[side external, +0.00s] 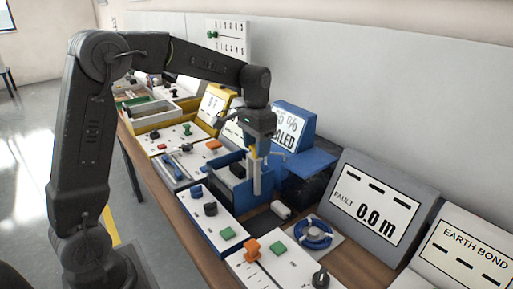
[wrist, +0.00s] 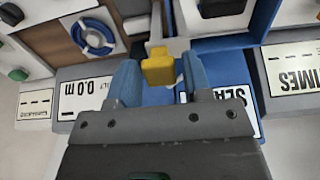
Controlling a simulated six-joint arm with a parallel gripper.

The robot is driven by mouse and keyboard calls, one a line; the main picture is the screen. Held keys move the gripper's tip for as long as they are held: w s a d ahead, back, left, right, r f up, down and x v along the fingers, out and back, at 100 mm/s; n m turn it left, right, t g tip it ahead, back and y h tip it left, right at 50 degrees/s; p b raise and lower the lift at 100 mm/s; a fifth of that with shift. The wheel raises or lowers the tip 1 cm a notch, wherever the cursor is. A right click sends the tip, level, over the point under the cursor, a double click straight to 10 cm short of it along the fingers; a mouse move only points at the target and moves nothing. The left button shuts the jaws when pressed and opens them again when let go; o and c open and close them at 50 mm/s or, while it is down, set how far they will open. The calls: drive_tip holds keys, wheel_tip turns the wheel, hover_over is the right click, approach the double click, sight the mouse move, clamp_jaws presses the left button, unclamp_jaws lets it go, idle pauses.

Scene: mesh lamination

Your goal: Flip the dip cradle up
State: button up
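My gripper (side external: 256,165) points down over the blue-walled station in the side view. In the wrist view its two blue-grey fingers (wrist: 159,75) stand apart, with a yellow tab (wrist: 158,66) between their tips. A small gap shows at the right finger; contact at the left cannot be told. The yellow tab (side external: 253,152) also shows by the fingers in the side view. I cannot tell for certain whether it belongs to the dip cradle. The station's blue housing (side external: 294,119) carries a display ending in "ALED". The cradle's body is largely hidden by my gripper.
A blue shelf (side external: 310,163) juts out just right of my gripper. A grey "FAULT 0.0 m" display (side external: 375,209) stands farther right, with a blue ring (side external: 314,234) before it. A white panel with knobs (side external: 212,215) lies in front. Yellow-edged stations (side external: 180,138) stand left.

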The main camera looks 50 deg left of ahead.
drive_tip(key=shift+o, duration=1)
drive_tip(key=shift+f, duration=0.1)
wheel_tip(320, 180, up, 14)
drive_tip(key=shift+f, duration=0.1)
